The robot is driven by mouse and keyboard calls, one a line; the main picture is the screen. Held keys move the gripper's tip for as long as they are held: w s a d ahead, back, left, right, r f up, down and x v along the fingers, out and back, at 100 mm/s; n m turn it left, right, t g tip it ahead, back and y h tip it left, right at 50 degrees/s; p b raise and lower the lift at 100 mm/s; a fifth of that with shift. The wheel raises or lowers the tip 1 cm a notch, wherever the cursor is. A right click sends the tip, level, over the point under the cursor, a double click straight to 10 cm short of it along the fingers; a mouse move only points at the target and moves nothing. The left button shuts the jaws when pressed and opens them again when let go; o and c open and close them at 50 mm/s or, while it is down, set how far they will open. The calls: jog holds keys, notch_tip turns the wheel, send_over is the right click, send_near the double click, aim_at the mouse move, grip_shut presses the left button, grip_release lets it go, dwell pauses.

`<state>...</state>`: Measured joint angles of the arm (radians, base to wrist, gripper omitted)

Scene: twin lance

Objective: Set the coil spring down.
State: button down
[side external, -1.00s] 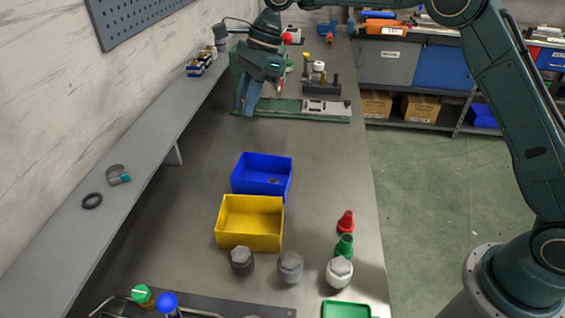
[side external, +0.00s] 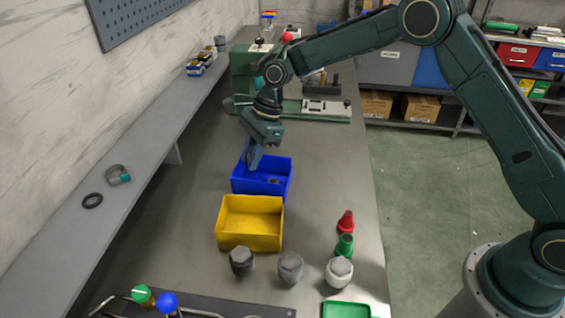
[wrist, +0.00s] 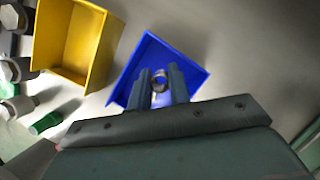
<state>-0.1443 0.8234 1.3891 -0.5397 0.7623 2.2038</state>
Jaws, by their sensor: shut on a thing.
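My gripper (side external: 252,164) points down at the back left of the blue bin (side external: 280,187). The wrist view shows its two fingers (wrist: 160,75) over the blue bin (wrist: 191,62), with a small grey round piece, the coil spring (wrist: 160,84), seen end-on between them. The gripper is shut on the spring. In the side view the spring cannot be made out at the fingertips. How high the fingertips are above the bin floor is unclear.
A yellow bin (side external: 250,240) stands in front of the blue one. A green fixture (side external: 290,107) is behind.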

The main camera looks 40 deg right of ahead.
jog(key=shift+f, duration=2.4)
jog(key=shift+f, duration=0.15)
jog(key=c, duration=1.6)
grip_release()
jog(key=v, duration=1.2)
